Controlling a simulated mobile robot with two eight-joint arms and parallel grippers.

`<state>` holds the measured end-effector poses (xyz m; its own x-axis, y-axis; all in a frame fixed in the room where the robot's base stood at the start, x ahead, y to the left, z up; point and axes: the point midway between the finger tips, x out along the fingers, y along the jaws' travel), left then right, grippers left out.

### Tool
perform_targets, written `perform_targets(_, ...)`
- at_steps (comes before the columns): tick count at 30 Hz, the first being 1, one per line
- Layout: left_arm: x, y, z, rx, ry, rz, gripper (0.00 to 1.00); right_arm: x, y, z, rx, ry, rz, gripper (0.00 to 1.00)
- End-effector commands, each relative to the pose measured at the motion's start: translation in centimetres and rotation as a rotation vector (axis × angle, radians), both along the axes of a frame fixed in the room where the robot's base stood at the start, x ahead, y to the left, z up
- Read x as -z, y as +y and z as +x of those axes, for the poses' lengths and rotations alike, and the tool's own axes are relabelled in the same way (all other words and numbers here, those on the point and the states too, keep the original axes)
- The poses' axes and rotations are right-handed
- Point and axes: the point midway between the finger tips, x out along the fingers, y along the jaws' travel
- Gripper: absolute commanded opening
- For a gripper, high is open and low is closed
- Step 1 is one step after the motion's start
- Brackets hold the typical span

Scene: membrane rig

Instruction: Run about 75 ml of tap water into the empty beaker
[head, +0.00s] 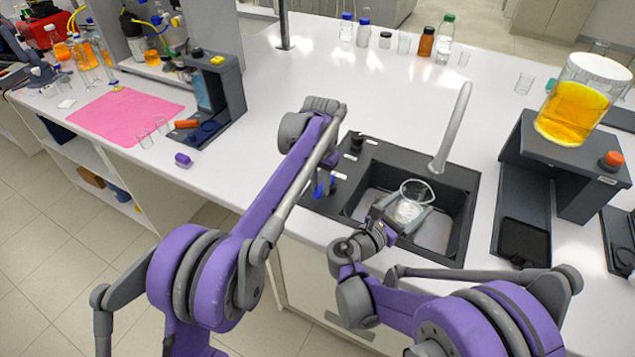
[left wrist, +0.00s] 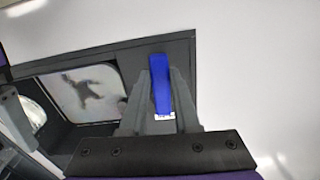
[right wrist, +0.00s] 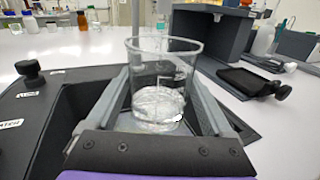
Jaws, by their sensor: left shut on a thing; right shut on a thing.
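The clear glass beaker (head: 417,187) stands upright in the sink opening below the grey spout (head: 452,130). My right gripper (head: 403,212) is shut around it; the right wrist view shows the beaker (right wrist: 163,65) between both fingers. Clear water seems to lie in its lower part, but I cannot read the level. Whether a stream is falling is hard to tell. My left gripper (head: 323,187) is shut on the blue tap lever (left wrist: 160,85) at the sink's left rim. In the left wrist view the lever stands between the fingertips.
The dark sink (head: 459,215) is set into the white bench. A black knob (head: 357,140) sits on its rim. A dark stand (head: 560,160) with a jar of yellow liquid (head: 574,108) is to the right. Several bottles stand at the back.

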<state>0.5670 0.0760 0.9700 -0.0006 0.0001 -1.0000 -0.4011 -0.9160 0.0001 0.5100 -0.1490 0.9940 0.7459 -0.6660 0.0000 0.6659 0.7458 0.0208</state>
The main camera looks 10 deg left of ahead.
Motion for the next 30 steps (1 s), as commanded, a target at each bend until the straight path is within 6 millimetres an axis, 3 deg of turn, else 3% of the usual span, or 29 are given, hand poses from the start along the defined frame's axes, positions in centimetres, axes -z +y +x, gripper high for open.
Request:
perform_targets(21, -0.1, -0.42, -0.11, -0.086, -0.002, -0.001, 0.0, -0.06, 0.0, 0.01, 0.0, -0.001, -0.001, 0.27)
perform_targets(22, -0.1, -0.42, -0.11, -0.086, -0.002, -0.001, 0.33, -0.05, 0.0, 0.01, 0.0, -0.001, -0.001, 0.27)
perform_targets(26, -0.08, -0.42, -0.12, -0.085, -0.002, -0.001, 0.57, -0.05, -0.01, 0.01, 0.0, -0.001, -0.001, 0.27)
perform_targets(30, -0.05, -0.41, -0.14, -0.084, -0.001, 0.0, 0.6, -0.04, 0.0, 0.0, 0.0, -0.001, -0.001, 0.27)
